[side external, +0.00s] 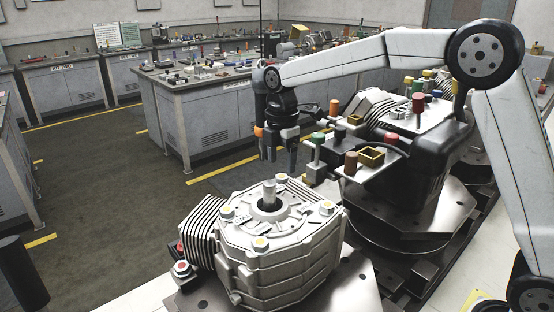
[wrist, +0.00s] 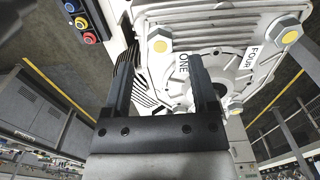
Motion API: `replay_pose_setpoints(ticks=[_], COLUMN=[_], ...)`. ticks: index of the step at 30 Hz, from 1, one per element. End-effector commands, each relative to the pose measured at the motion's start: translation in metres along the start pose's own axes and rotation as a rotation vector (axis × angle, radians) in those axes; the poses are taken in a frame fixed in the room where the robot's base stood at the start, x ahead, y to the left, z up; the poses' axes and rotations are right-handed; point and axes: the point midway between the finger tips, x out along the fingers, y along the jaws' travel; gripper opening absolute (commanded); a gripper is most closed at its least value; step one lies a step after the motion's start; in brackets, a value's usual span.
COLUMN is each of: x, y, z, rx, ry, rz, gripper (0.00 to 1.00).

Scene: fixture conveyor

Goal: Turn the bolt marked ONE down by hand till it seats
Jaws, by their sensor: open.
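The bolt beside the ONE label (wrist: 183,64) has a hex head with a yellow cap (wrist: 160,45) and sits on the pale metal housing (wrist: 215,18). In the wrist view it lies just beyond the gap between my fingertips, apart from them. My gripper (wrist: 160,70) is open and empty, its two dark fingers wide apart. In the side view my gripper (side external: 281,155) points down above the far side of the housing (side external: 290,262). Several capped bolts stand around the housing's top; I cannot read there which is ONE. How far the bolt is screwed in is unclear.
A second yellow-capped bolt (wrist: 290,37) sits by the FOUR label. A shaft (side external: 268,194) rises from the housing's middle. A rack of coloured-handled tools (side external: 360,157) stands close right of my gripper. A button panel (wrist: 80,20) shows at upper left of the wrist view.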

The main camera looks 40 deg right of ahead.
Motion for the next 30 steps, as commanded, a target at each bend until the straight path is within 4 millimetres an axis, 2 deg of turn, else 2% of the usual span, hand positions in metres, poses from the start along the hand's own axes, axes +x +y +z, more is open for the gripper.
replay_pose_setpoints(ticks=[3,9,20,21,23,27,28,30], x=[0.016,0.032,0.037,0.037,0.037,0.037,0.037,0.037], y=[0.000,0.000,0.000,0.000,0.000,0.000,0.000,0.000], z=[0.000,0.000,0.000,0.000,0.000,0.000,0.000,0.000], rx=[0.000,0.000,0.000,0.000,0.000,0.000,0.000,0.000], ry=[0.000,0.000,0.000,0.000,0.000,0.000,0.000,0.000], rz=[-0.003,-0.001,0.000,0.000,0.000,0.000,0.000,0.000], gripper=[0.75,0.75,0.75,0.69,0.50,0.05,0.00,0.00])
